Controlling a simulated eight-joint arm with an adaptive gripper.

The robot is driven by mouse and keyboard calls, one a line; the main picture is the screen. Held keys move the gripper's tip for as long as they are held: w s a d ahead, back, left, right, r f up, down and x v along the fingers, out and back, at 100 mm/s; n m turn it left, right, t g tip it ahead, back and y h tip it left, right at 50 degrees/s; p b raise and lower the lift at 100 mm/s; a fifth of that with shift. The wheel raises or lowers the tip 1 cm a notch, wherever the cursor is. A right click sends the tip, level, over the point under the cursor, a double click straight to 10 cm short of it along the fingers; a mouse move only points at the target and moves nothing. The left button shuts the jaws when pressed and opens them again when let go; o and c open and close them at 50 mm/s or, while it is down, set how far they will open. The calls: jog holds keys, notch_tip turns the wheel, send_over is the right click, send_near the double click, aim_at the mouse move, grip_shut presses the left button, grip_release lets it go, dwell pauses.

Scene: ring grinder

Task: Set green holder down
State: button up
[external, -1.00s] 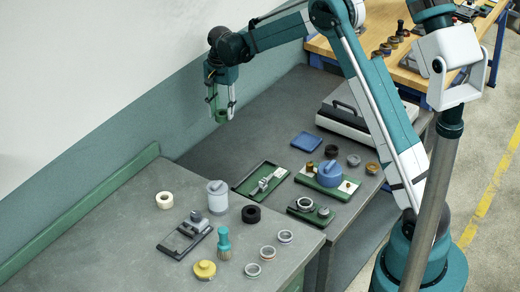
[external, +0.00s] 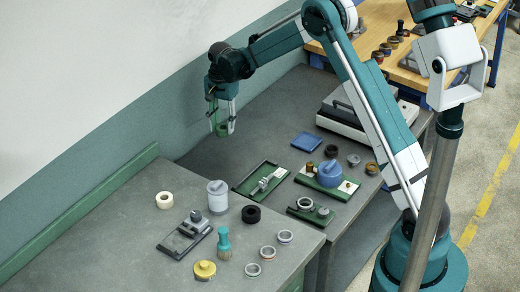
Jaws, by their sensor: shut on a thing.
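My gripper (external: 222,128) hangs at the left back of the dark grey bench, pointing down. It is shut on a small green holder (external: 221,129) between its fingers. The holder is close to the bench top; I cannot tell whether it touches. The grey bench top (external: 195,158) around it is bare.
A green tray (external: 243,189) with a grey part, a blue pad (external: 306,141), a green board with a blue domed part (external: 330,174) and a large grey case (external: 352,112) stand to the right. Rings and a brush (external: 224,243) are on the nearer bench.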

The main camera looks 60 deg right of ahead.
aim_at(223, 127)
jog(key=shift+f, duration=1.6)
jog(key=shift+f, duration=1.85)
jog(key=shift+f, duration=0.15)
jog(key=o, duration=0.9)
notch_tip(223, 127, up, 12)
jog(key=shift+r, duration=0.1)
